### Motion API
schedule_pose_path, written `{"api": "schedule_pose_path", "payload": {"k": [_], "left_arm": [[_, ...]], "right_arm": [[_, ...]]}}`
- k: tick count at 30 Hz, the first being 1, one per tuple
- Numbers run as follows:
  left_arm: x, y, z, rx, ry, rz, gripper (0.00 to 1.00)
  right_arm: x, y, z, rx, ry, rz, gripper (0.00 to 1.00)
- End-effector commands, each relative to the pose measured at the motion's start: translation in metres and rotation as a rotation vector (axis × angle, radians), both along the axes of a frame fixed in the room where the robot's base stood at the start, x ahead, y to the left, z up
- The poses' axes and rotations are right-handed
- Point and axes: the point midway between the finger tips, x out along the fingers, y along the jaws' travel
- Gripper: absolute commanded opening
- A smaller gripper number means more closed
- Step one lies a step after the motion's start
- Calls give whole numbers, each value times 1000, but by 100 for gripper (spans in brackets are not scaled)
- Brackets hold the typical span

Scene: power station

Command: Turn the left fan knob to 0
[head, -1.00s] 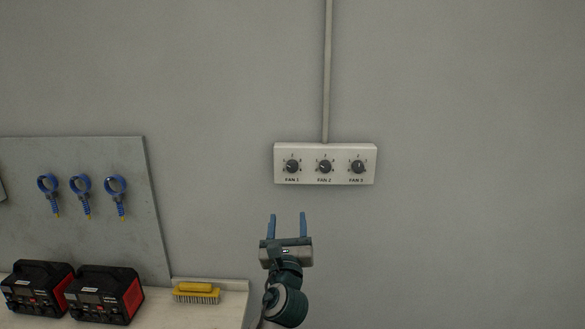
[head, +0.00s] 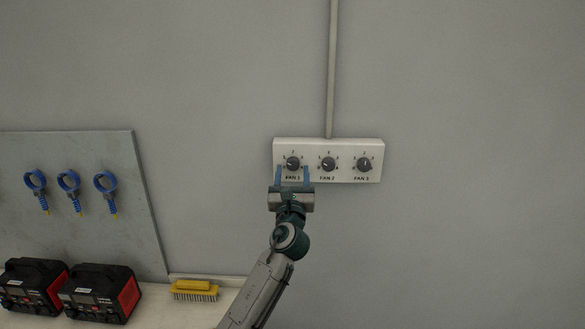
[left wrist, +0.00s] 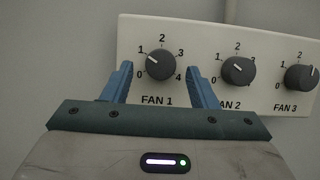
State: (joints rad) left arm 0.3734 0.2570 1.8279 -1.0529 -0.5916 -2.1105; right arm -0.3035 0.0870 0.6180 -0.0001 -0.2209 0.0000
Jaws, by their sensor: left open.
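The FAN 1 knob (head: 293,163), the left one, is a dark round dial on a white panel (head: 345,178). In the left wrist view the same knob (left wrist: 160,65) has its white mark pointing up-left, at about 1 on a 0 to 4 scale. My left gripper (head: 292,170) is open, with one blue finger on each side of this knob. The left wrist view shows the fingers (left wrist: 160,72) apart, with gaps to the knob. Whether the tips reach its depth I cannot tell. My right gripper is not in view.
The FAN 2 knob (head: 328,164) and FAN 3 knob (head: 364,165) sit to the right; the right finger is between FAN 1 and FAN 2. A conduit (head: 332,70) rises above the panel. A yellow brush (head: 194,287) and black-red devices (head: 102,293) lie lower left.

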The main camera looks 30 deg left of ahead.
Motion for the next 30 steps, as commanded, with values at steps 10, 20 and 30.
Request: {"api": "schedule_pose_path", "payload": {"k": [10,20,30], "left_arm": [[8,5,3,-2,-1,-1,53],[7,4,3,-1,0,0,9],[8,4,1,-48,-30,1,9]], "right_arm": [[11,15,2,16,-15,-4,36],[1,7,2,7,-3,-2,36],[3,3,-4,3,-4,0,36]]}}
